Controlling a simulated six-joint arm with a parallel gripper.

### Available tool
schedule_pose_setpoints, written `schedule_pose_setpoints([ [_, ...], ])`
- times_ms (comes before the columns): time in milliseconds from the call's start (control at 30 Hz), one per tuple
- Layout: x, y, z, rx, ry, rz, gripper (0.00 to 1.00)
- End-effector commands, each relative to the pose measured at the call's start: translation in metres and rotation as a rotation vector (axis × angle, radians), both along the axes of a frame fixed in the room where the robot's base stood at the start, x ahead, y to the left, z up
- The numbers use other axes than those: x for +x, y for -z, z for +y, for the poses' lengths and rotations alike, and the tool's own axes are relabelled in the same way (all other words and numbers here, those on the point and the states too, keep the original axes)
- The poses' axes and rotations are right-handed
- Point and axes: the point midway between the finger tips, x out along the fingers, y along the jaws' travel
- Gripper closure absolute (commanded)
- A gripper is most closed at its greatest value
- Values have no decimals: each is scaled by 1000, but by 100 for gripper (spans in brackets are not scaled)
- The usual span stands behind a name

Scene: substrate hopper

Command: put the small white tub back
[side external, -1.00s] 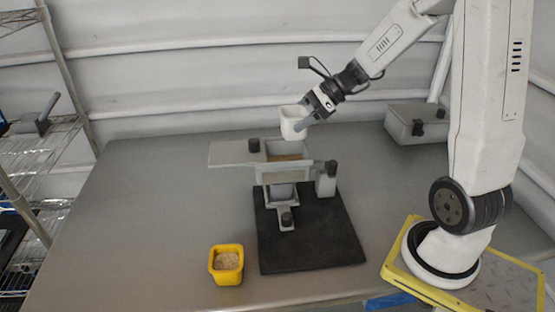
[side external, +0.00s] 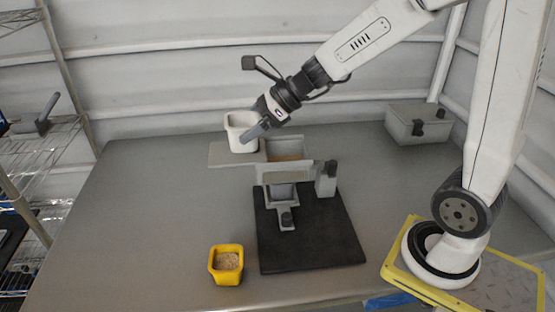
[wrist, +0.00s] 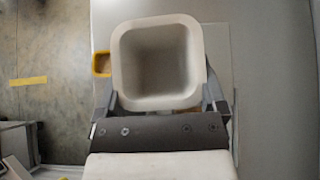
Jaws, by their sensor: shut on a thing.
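The small white tub (side external: 241,132) is held by my gripper (side external: 256,127), upright or nearly so, in front of the hopper's grey side plate as seen in the side view. In the wrist view the tub (wrist: 160,62) fills the space between the two fingers of my gripper (wrist: 165,100), and its inside looks empty. The fingers press on its opposite sides.
The hopper (side external: 285,170) with brown material in its top stands on a black base (side external: 312,240). A yellow tub (side external: 226,265) of pale grains is at the table's front. A grey lidded box (side external: 415,124) stands at the back right. The table's left side (side external: 130,220) is clear.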

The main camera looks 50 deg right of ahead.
Motion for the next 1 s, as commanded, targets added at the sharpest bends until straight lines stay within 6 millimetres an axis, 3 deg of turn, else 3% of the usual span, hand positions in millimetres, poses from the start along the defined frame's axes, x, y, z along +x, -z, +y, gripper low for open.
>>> schedule_pose_setpoints([
  [100,-2,0,26,2,0,2,57],
  [467,-12,1,73,7,13,13,57],
  [733,-12,33,71,8,20,19,57],
  [1000,-12,78,71,9,19,23,57],
])
